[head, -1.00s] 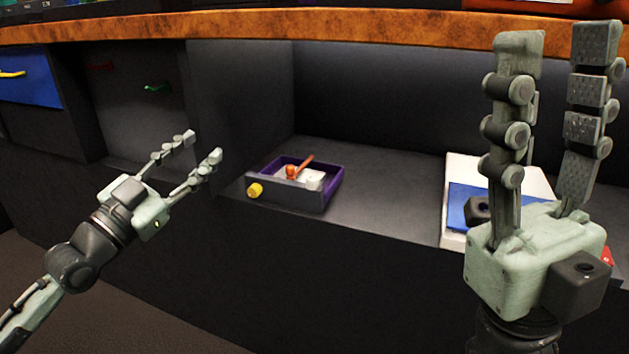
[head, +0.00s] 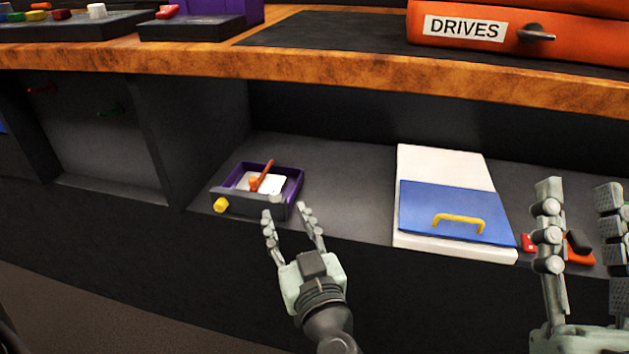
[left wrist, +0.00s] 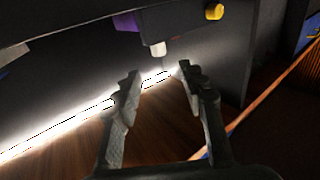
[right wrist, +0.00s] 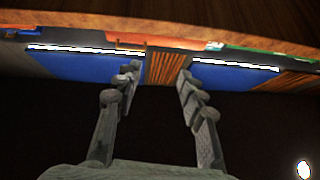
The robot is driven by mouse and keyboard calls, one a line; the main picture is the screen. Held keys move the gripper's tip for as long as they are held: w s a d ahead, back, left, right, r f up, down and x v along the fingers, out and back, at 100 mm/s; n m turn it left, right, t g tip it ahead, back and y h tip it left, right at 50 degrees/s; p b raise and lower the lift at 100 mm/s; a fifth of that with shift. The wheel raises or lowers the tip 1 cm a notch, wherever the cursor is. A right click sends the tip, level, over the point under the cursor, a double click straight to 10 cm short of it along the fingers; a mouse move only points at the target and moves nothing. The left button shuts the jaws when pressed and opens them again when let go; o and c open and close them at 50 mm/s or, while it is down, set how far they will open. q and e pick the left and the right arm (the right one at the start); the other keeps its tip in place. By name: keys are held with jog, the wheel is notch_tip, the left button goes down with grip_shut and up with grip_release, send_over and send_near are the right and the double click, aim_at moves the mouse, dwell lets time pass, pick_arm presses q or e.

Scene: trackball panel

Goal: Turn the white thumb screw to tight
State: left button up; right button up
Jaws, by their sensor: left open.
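The white thumb screw (head: 275,199) is on the right part of the dark front of a small purple tray unit (head: 298,183). It also shows as a short white knob in the left wrist view (left wrist: 158,49), beyond the gap between my left fingertips. My left gripper (head: 287,211) is open and empty, just in front of the screw, with its fingers on either side of the screw's line. No contact is visible. My right gripper (head: 579,187) is open and empty at the right, clear of the tray unit.
A yellow knob (head: 220,205) is on the left of the same front, and an orange lever (head: 263,176) stands in the tray. A white panel (head: 440,165) with a blue yellow-handled lid (head: 430,204) lies to the right. The wooden counter edge (head: 330,86) runs above the shelf.

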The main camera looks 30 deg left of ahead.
aim_at(276, 195)
pick_arm(q)
jog(key=x, duration=0.2)
jog(key=b+x, duration=0.1)
jog(key=x, duration=0.3)
jog(key=shift+f, duration=0.35)
jog(key=shift+w+a, duration=0.45)
jog(key=shift+a, duration=0.1)
pick_arm(e)
jog(key=shift+s+d+r+t, duration=0.7)
jog(key=shift+s+r+t, duration=0.3)
jog(key=shift+t, duration=0.1)
pick_arm(q)
grip_shut()
